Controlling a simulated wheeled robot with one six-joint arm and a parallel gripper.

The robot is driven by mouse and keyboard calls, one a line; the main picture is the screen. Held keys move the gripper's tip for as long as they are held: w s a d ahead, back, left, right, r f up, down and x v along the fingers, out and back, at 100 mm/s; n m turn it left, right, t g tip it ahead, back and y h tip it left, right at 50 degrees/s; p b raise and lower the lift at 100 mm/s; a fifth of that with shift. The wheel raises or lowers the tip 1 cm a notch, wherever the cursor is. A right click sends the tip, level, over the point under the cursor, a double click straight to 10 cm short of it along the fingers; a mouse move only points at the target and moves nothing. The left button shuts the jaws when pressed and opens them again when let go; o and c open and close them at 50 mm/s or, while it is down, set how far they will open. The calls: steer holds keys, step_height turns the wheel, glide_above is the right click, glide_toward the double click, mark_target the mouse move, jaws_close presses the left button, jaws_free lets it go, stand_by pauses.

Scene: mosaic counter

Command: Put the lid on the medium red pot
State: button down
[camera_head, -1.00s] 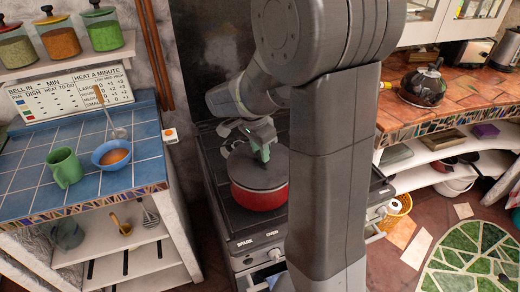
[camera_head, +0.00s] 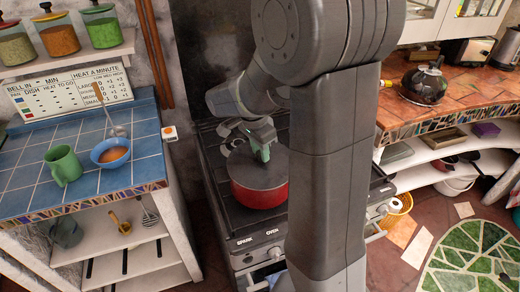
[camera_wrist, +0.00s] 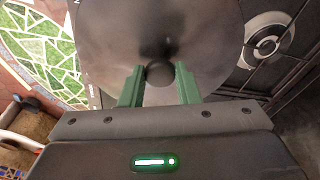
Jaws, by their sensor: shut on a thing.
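The red pot (camera_head: 259,194) stands on the dark stove at the middle of the head view. The dark grey lid (camera_head: 245,172) lies over the pot's top and hides its opening; I cannot tell whether it is fully seated. My gripper (camera_head: 263,152) is above the lid, its green fingers shut on the lid's knob. In the wrist view the lid (camera_wrist: 115,45) fills the upper middle, and its round knob (camera_wrist: 159,73) sits between the two fingertips of my gripper (camera_wrist: 160,84). The pot is hidden there.
The stove (camera_head: 245,240) has knobs along its front. A blue tiled counter (camera_head: 30,190) at left holds a green mug (camera_head: 64,166) and a blue bowl (camera_head: 110,154). At right a tiled counter (camera_head: 455,85) carries a dark kettle (camera_head: 424,84). A burner (camera_wrist: 264,39) shows in the wrist view.

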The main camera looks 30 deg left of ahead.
steer(key=c, duration=0.5)
jaws_free()
steer(key=shift+r, duration=0.1)
steer(key=shift+r+p, duration=2.55)
steer(key=shift+r, duration=0.9)
steer(key=shift+f, duration=0.15)
step_height(320, 180, down, 7)
steer(key=b, duration=0.5)
